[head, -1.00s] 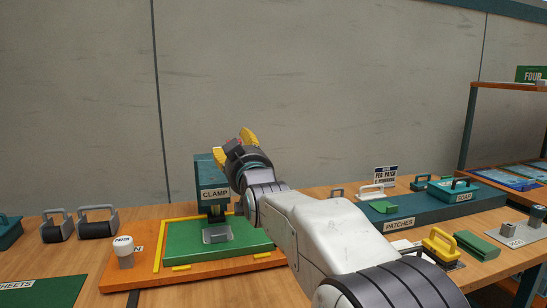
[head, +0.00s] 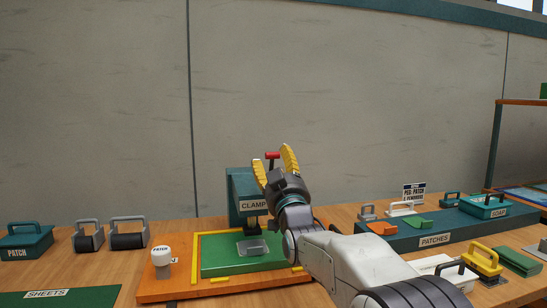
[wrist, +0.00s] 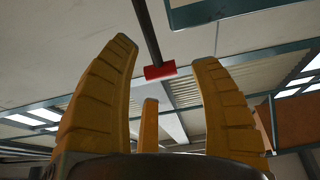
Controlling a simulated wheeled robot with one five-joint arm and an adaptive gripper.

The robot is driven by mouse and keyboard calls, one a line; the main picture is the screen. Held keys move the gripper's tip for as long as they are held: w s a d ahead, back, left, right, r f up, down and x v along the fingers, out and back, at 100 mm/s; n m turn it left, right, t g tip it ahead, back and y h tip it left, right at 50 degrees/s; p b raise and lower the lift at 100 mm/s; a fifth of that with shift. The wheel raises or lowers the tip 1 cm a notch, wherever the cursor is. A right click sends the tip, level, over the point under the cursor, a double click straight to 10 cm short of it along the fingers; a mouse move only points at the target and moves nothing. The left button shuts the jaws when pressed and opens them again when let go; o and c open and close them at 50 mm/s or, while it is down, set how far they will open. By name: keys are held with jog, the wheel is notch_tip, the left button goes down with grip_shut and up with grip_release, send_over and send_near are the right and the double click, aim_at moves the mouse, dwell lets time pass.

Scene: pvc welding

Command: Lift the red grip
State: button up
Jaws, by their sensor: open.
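The red grip (head: 272,155) is a small red bar at the top of a thin dark lever above the teal clamp (head: 240,190). In the wrist view the red grip (wrist: 160,71) sits between the yellow fingers, toward their tips, on its dark rod. My gripper (head: 275,160) is open, with its fingers pointing up on either side of the red grip in the picture. It also shows in the wrist view (wrist: 165,55). I see no finger touching the grip. My gripper hides part of the clamp and most of the lever in the head view.
The clamp stands over an orange board (head: 160,288) with a green sheet (head: 222,262). Rollers (head: 128,240) lie further left. A PATCHES tray (head: 400,240) and a yellow-handled tool (head: 482,262) are at the right.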

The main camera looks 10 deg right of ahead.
aim_at(273, 159)
jog(key=shift+x, duration=1.5)
jog(key=shift+r, duration=0.1)
grip_shut()
